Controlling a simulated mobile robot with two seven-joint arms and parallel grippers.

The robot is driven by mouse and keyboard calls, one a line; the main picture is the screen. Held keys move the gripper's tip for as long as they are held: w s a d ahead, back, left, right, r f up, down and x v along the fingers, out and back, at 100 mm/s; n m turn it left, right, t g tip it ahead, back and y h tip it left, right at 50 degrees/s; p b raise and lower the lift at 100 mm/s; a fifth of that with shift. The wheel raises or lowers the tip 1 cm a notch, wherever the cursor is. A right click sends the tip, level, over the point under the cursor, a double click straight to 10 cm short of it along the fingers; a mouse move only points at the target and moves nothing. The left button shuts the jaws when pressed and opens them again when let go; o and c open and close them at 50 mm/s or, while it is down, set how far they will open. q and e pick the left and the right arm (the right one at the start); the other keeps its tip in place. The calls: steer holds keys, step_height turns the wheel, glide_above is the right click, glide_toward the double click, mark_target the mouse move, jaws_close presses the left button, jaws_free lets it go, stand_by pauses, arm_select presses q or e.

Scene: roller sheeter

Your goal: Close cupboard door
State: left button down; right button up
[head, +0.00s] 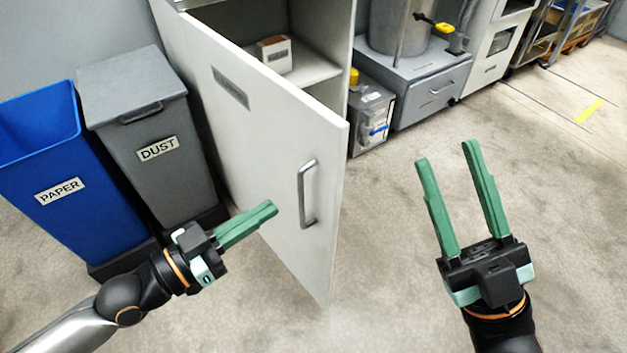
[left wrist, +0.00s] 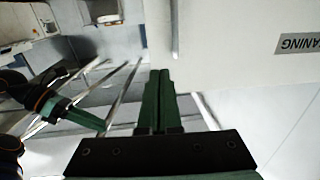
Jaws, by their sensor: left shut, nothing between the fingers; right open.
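The white cupboard door (head: 270,135) stands open, swung out toward me, with a grey bar handle (head: 308,194) near its free edge. The cupboard (head: 300,28) behind it shows a shelf inside. My left gripper (head: 274,207) is shut and empty, in front of the door's outer face, to the left of the handle. I cannot tell whether it touches the door. In the left wrist view its closed green fingers (left wrist: 159,75) point at the door (left wrist: 235,50). My right gripper (head: 444,152) is open and empty, to the right of the door, over the floor.
A grey DUST bin (head: 150,120) and a blue PAPER bin (head: 50,170) stand left of the door. A small box (head: 274,52) sits on the cupboard shelf. A grey container (head: 370,115) and a drawer unit (head: 425,85) stand right of the cupboard. The floor (head: 400,270) in front is clear.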

mark_target(327, 172)
arm_select(q)
steer(key=x, duration=1)
steer(key=shift+w+d, duration=0.15)
steer(key=shift+d, duration=0.05)
steer(key=shift+w, duration=0.1)
